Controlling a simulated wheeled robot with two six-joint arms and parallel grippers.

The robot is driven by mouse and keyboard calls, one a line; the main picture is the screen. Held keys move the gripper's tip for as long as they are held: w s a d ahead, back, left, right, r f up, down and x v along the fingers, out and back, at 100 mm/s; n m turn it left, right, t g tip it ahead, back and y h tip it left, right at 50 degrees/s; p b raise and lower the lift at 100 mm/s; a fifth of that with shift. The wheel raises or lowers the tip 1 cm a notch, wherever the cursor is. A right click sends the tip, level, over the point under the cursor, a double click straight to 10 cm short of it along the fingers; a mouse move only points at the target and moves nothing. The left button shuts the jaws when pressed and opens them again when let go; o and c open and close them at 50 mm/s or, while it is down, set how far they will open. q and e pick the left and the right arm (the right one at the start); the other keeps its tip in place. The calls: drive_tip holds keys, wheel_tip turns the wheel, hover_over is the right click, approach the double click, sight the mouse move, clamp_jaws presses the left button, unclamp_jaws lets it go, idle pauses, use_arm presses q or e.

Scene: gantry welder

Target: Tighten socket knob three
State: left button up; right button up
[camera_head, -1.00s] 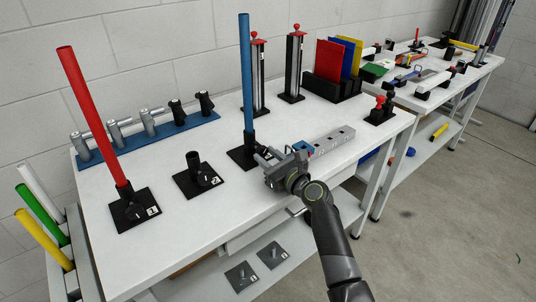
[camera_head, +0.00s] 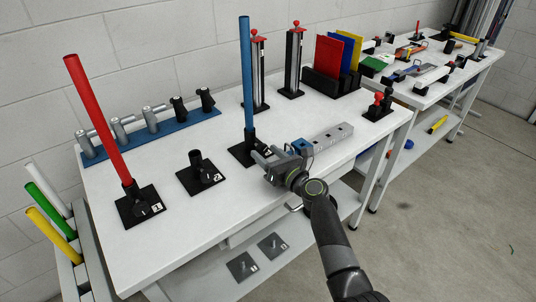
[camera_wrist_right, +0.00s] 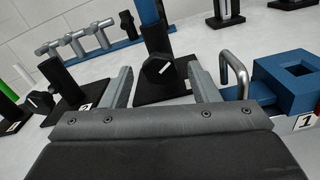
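The third socket (camera_head: 249,138) is a black holder on a black square plate, with a blue pole (camera_head: 246,72) upright in it. Its black knob (camera_wrist_right: 158,69) carries a white line that slants in the right wrist view. My right gripper (camera_head: 263,157) is in front of this socket, pointing at it. In the right wrist view the right gripper (camera_wrist_right: 162,84) is open, with one finger left and one right of the knob. The knob appears between the fingers with gaps on both sides; I cannot tell whether it is within fingertip depth. My left gripper is not in view.
Socket two (camera_head: 196,168) stands empty to the left, and socket one (camera_head: 129,194) holds a red pole (camera_head: 93,112). A blue block (camera_wrist_right: 287,75) and a bent metal handle (camera_wrist_right: 234,66) are close to the right finger. A blue rack (camera_head: 150,133) lies behind.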

drive_tip(key=shift+d, duration=0.1)
drive_tip(key=shift+s+d, duration=0.15)
drive_tip(key=shift+s, duration=0.15)
drive_tip(key=p+v, duration=0.1)
drive_tip(key=v, duration=1.5)
drive_tip(key=shift+s+d+p, duration=0.2)
drive_tip(key=shift+s+p, duration=0.1)
drive_tip(key=shift+p, duration=0.05)
